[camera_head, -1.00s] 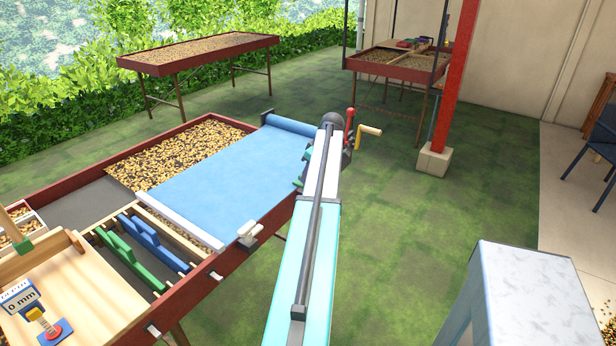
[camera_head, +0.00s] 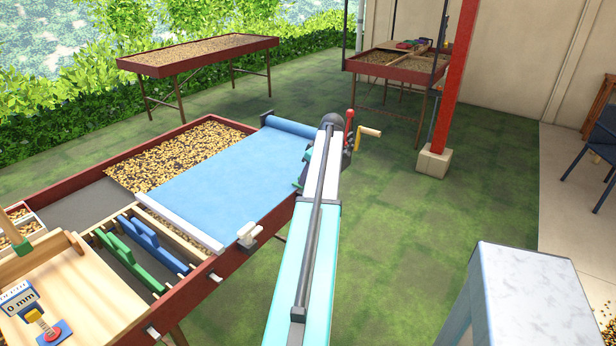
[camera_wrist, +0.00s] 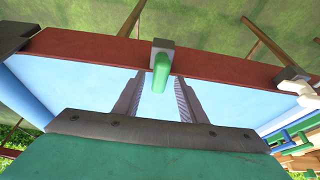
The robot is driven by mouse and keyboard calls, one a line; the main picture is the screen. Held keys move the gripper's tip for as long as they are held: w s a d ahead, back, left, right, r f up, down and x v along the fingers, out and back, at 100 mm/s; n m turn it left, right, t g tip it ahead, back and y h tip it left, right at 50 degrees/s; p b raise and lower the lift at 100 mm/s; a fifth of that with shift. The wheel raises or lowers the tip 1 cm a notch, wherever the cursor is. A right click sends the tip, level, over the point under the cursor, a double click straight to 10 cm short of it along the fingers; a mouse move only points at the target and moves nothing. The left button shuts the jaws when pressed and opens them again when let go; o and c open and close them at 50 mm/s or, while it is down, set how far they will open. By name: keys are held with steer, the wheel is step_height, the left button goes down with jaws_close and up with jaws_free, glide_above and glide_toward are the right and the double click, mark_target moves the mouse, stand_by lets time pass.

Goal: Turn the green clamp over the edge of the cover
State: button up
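The green clamp (camera_wrist: 160,72) shows in the wrist view as a grey block on the red-brown rim with a rounded green lever. The lever points from the rim toward the cover side; I cannot tell whether it rests on the cover or stands above it. The blue cover (camera_wrist: 90,86) lies along the rim, and also shows in the head view (camera_head: 232,175). My gripper (camera_wrist: 159,85) is open, one finger to each side of the green lever, with gaps visible. In the head view my arm hides the clamp and most of the gripper.
A white clamp (camera_head: 249,234) sits on the same rim, nearer the wooden board (camera_head: 85,285). Green (camera_head: 130,262) and blue (camera_head: 155,245) rakes lie by the tray end. A grey-topped stand (camera_head: 530,290) is at right.

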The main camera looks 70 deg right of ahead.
steer(key=b+v, duration=0.2)
steer(key=v, duration=1.1)
steer(key=shift+s+r+b, duration=0.2)
steer(key=shift+r+b, duration=0.05)
steer(key=shift+b, duration=0.1)
